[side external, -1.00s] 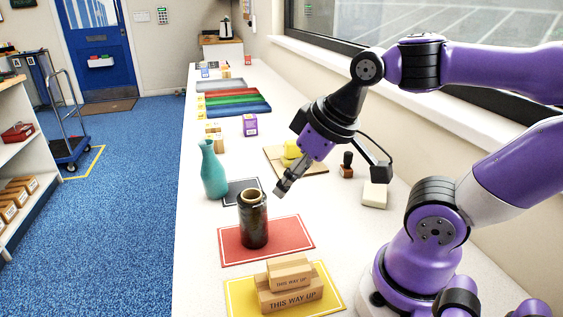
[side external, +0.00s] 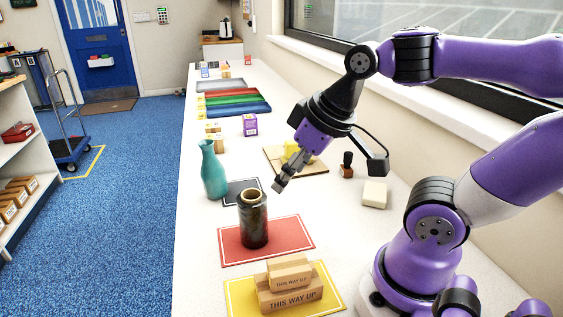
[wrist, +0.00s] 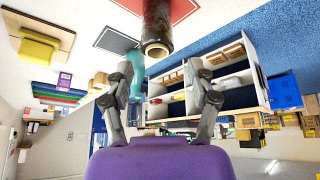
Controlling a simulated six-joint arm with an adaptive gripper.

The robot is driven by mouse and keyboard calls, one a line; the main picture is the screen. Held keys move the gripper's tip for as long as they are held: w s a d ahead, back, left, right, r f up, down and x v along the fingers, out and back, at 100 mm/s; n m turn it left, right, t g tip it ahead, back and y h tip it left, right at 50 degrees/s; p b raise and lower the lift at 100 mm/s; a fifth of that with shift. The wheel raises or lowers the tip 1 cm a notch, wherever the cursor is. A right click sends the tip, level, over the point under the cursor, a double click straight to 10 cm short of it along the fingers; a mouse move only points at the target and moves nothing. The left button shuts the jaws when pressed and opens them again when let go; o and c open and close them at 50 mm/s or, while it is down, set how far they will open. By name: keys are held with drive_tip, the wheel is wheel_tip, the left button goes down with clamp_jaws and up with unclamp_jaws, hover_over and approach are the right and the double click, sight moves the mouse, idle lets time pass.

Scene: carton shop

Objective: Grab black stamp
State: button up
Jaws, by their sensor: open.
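A small stamp (side external: 347,165) with a dark, near-black handle and a brownish base stands upright on the white counter, right of the wooden board. My gripper (side external: 281,184) is open and empty, in the air to the left of the stamp and apart from it. I cannot make out the stamp in the wrist view.
A teal vase (side external: 212,170) is at left beside a dark mat (side external: 236,188). A cream block (side external: 374,195) is right of the stamp. The wall and window bound the right.

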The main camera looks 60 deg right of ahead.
drive_tip(key=w+d+r+g+h, duration=0.1)
drive_tip(key=w+d+r+g, duration=0.15)
drive_tip(key=w+d, duration=0.45)
drive_tip(key=m+g+y, duration=0.1)
drive_tip(key=m+g, duration=0.1)
drive_tip(key=g, duration=0.1)
hover_over(349, 152)
drive_tip(key=f, duration=0.7)
drive_tip(key=shift+w, duration=0.35)
drive_tip(key=f, duration=0.4)
drive_tip(key=shift+s+d+f, duration=0.15)
drive_tip(key=shift+s+f, duration=0.05)
drive_tip(key=shift+f, duration=0.15)
wheel_tip(349, 152, down, 6)
drive_tip(key=shift+s+r, duration=0.1)
clamp_jaws()
